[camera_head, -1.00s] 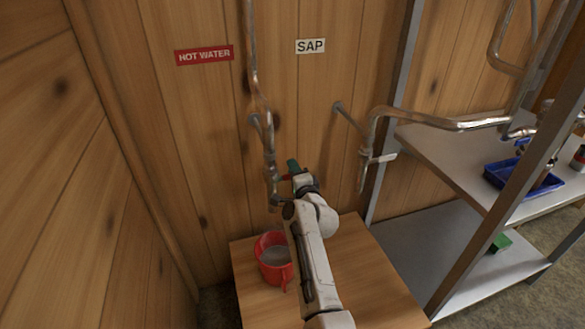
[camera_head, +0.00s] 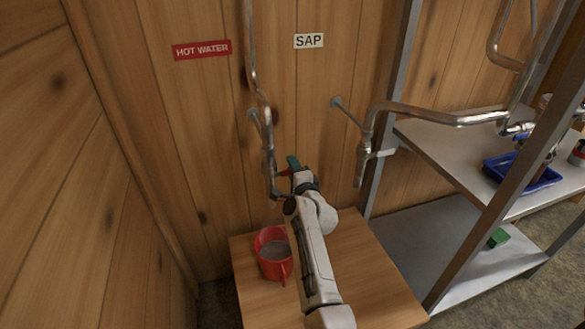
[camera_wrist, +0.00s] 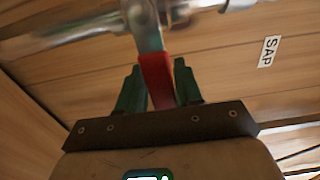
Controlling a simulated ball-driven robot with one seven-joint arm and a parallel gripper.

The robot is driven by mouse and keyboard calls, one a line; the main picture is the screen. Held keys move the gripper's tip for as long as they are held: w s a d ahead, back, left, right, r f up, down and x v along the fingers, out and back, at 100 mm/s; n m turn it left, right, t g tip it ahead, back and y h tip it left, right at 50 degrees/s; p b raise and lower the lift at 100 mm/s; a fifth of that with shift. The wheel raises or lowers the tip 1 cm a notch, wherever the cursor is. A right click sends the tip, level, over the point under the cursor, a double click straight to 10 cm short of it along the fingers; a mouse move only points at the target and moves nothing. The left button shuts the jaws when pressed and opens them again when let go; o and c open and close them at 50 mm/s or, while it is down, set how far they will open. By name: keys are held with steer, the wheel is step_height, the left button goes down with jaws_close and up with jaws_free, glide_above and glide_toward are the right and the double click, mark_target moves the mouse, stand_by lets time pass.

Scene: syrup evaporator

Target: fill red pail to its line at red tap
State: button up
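The red pail (camera_head: 267,268) stands upright on a wooden stand, below the spout of the hot water tap (camera_head: 269,178). Greyish liquid shows inside it; its fill line cannot be made out, nor can a stream from the spout. The tap has a red lever (camera_head: 283,173), which also shows in the wrist view (camera_wrist: 157,80). My gripper (camera_head: 291,168) is at the lever. In the wrist view its green fingers (camera_wrist: 159,88) stand on both sides of the lever and appear closed on it. The lever's far end is partly hidden by my gripper.
The sap tap (camera_head: 364,160) hangs to the right on its own pipe. A metal shelf (camera_head: 445,150) at right holds a blue tray (camera_head: 545,181); a green block (camera_head: 498,238) lies lower. The wooden stand (camera_head: 375,280) is bare right of my arm.

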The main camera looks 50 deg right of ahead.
steer(key=shift+a, duration=0.1)
steer(key=p+v, duration=0.6)
steer(key=v, duration=0.4)
steer(key=shift+s+a, duration=0.2)
stand_by(0.6)
steer(key=shift+s, duration=0.1)
stand_by(0.5)
